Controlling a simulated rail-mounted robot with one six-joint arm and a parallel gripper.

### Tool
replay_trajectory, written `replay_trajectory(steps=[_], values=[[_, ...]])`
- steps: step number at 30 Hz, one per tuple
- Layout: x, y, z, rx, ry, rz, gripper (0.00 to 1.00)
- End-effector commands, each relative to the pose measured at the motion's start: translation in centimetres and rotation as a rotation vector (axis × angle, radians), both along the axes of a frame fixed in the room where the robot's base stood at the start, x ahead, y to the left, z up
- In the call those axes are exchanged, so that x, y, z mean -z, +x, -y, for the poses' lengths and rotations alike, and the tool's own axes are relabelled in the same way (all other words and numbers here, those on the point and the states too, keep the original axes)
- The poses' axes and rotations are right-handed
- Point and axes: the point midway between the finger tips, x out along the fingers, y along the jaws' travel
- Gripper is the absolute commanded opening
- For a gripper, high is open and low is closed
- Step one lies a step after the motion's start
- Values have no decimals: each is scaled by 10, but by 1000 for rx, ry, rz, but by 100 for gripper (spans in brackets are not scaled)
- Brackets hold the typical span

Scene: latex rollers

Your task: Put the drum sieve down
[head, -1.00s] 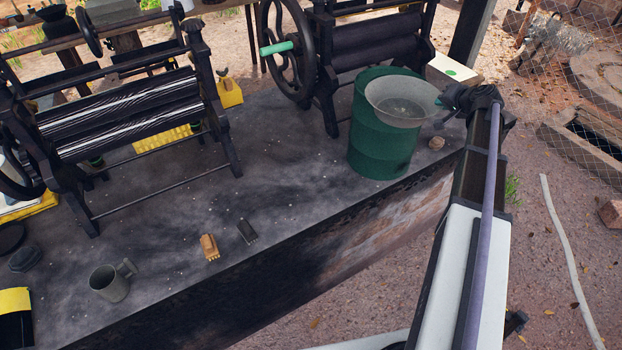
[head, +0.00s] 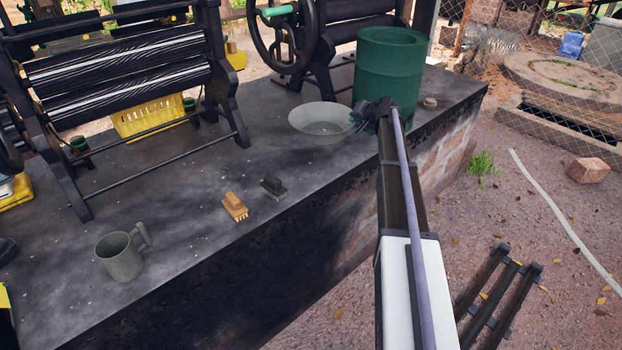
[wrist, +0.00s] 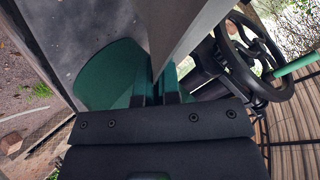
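The drum sieve (head: 323,120) is a shallow grey round bowl. In the head view it is level, low over or on the dark worktop (head: 190,215), left of the green drum (head: 390,70). I cannot tell whether its underside touches the worktop. My gripper (head: 356,121) is at the sieve's right rim and appears shut on it. In the wrist view the fingers (wrist: 158,88) are close together at the grey sieve wall (wrist: 180,25), which fills the top middle. The green drum (wrist: 108,78) shows beside the fingers.
Roller machines stand behind, one with a large handwheel (head: 284,42). A tan brush (head: 235,206), a dark brush (head: 272,187) and a grey mug (head: 121,257) lie to the left. The worktop's front edge is close to the sieve. Bare worktop lies left of the sieve.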

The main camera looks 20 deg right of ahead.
Motion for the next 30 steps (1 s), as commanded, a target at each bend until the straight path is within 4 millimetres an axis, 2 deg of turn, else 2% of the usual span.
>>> replay_trajectory(steps=[1,5,9,16,22,27,30], values=[[15,12,1,4,2,2,0],[18,22,-1,11,5,1,0],[24,21,-1,11,5,1,0],[80,21,-1,11,5,1,0],[84,21,-1,11,5,1,0],[118,21,-1,11,5,1,0],[119,21,-1,11,5,1,0]])
